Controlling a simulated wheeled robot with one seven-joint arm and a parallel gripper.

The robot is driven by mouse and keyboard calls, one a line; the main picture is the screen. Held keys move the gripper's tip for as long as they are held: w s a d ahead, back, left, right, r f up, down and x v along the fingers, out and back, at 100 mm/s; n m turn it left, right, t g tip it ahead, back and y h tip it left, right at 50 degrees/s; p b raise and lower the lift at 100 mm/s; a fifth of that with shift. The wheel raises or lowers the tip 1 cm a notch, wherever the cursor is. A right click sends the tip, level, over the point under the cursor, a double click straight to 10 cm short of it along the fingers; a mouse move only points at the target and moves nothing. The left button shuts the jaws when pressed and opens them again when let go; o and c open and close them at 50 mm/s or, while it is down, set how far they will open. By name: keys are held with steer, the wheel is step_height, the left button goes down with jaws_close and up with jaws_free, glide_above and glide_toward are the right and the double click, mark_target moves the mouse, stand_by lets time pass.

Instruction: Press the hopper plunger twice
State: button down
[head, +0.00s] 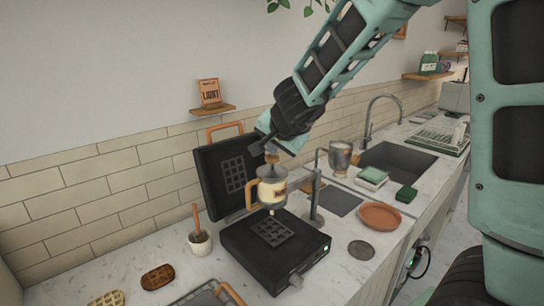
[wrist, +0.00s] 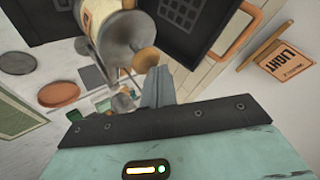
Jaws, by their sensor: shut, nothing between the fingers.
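The batter hopper (head: 272,191) is a cream and grey canister with an orange handle, held over the open waffle iron (head: 262,240). Its plunger has a tan knob (head: 271,157) on top, above the lid. My gripper (head: 268,146) is shut and empty, pointing down just above the knob. In the wrist view the closed fingers (wrist: 157,78) reach toward the tan knob (wrist: 145,61), with the hopper's grey lid (wrist: 122,37) beyond it. The knob stands clear of the lid on its rod. I cannot tell whether the fingertips touch the knob.
The iron's raised lid (head: 228,172) stands behind the hopper. A grey post (head: 317,200) stands to the right of the hopper.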

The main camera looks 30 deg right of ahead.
mark_target(273, 157)
steer(key=shift+f+b, duration=0.3)
steer(key=shift+f, duration=0.15)
stand_by(0.6)
steer(key=shift+r+p, duration=1.2)
steer(key=shift+p, duration=0.05)
step_height(273, 157, up, 5)
steer(key=p, duration=0.5)
stand_by(2.0)
